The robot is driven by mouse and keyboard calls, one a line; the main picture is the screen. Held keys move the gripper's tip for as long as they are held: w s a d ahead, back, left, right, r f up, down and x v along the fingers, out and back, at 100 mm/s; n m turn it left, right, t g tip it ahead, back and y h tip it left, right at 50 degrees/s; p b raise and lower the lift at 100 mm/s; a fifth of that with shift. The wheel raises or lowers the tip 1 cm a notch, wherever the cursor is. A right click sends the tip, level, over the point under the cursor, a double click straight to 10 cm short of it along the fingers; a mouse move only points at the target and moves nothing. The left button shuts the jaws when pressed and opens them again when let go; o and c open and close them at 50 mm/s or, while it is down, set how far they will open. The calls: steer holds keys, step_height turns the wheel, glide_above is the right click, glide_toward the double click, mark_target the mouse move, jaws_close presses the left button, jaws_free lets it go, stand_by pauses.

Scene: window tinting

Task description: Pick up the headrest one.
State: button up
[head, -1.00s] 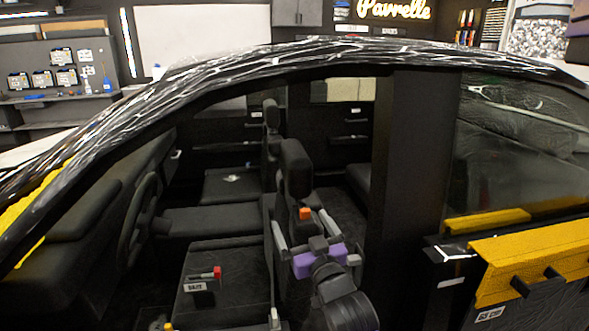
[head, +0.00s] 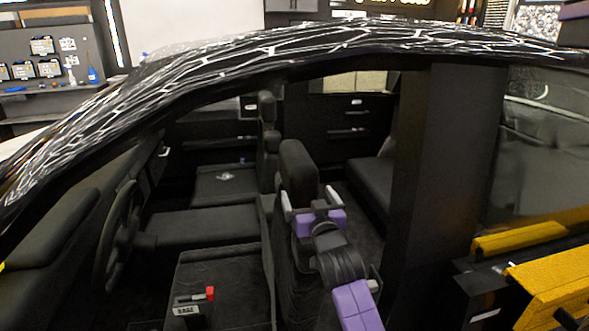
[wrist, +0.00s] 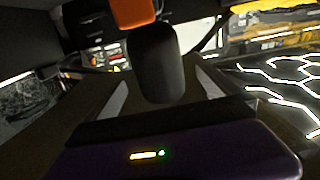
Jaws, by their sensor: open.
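An orange block (wrist: 133,12) shows at the top edge of the wrist view, right by one end of the black headrest (wrist: 155,62). In the head view the headrest (head: 298,170) tops the near front seat, and the orange block is hidden behind my gripper. My gripper (head: 309,195) is open in front of the headrest's lower part. In the wrist view its pale fingers (wrist: 162,88) stand apart, one on each side of the headrest's rounded end. Nothing seems held between them.
A black post (head: 445,160) stands right of my arm, and the car roof (head: 300,48) arches above. A yellow piece (head: 555,275) lies on the door at right. A red-ended item (head: 210,293) lies by a label below left. The steering wheel (head: 118,235) is at left.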

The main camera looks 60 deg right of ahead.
steer(key=p+x, duration=0.1)
steer(key=x, duration=0.7)
steer(key=shift+d+r+p, duration=0.1)
steer(key=shift+p, duration=0.25)
steer(key=c, duration=2.1)
steer(key=shift+r, duration=0.15)
